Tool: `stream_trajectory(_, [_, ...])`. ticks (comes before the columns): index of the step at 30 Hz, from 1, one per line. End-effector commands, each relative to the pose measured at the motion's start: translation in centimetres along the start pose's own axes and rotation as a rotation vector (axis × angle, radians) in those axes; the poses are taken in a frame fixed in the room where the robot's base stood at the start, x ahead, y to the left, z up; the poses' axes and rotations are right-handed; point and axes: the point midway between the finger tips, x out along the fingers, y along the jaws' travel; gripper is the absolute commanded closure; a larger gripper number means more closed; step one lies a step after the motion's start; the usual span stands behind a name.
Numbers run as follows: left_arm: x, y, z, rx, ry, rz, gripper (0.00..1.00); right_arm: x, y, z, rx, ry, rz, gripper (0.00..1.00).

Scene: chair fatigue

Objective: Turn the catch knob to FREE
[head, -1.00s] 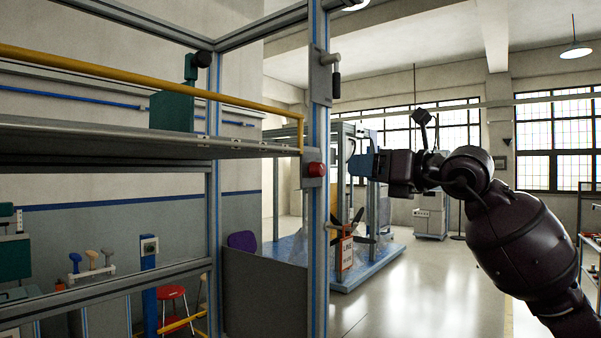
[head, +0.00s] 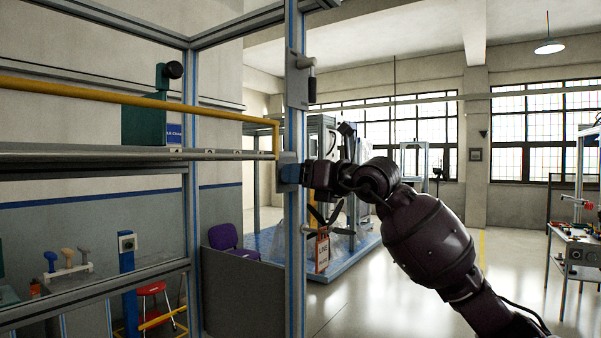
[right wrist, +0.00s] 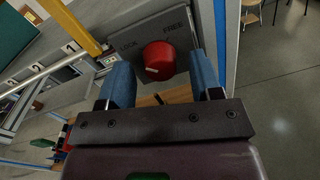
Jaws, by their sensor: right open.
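A small white mark shows at the lower left of the knob's face. My right gripper (right wrist: 162,78) is open, its blue fingers on either side of the knob's near side. I cannot tell whether they touch it. In the head view the right gripper (head: 288,171) is at the aluminium post (head: 295,250) and hides the knob. My left gripper is not in view.
A yellow rail (head: 120,97) and a grey shelf (head: 90,155) run to the post from the left. A handle (head: 312,88) hangs on the post above my gripper. Open floor lies to the right.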

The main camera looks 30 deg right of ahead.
Motion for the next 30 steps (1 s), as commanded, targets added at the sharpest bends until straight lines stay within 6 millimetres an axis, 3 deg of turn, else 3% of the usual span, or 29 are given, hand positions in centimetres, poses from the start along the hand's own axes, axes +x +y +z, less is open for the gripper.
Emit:
stream_trajectory(9, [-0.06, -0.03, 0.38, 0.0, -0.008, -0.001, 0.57, 0.24, -0.01, -0.05, 0.0, 0.0, 0.0, 0.41])
stream_trajectory(19, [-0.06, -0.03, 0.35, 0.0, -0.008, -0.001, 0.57, 0.22, -0.02, -0.03, 0.0, 0.0, 0.0, 0.9])
stream_trajectory(30, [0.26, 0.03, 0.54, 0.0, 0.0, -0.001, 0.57, 0.2, -0.02, -0.06, 0.068, 0.002, -0.001, 0.9])
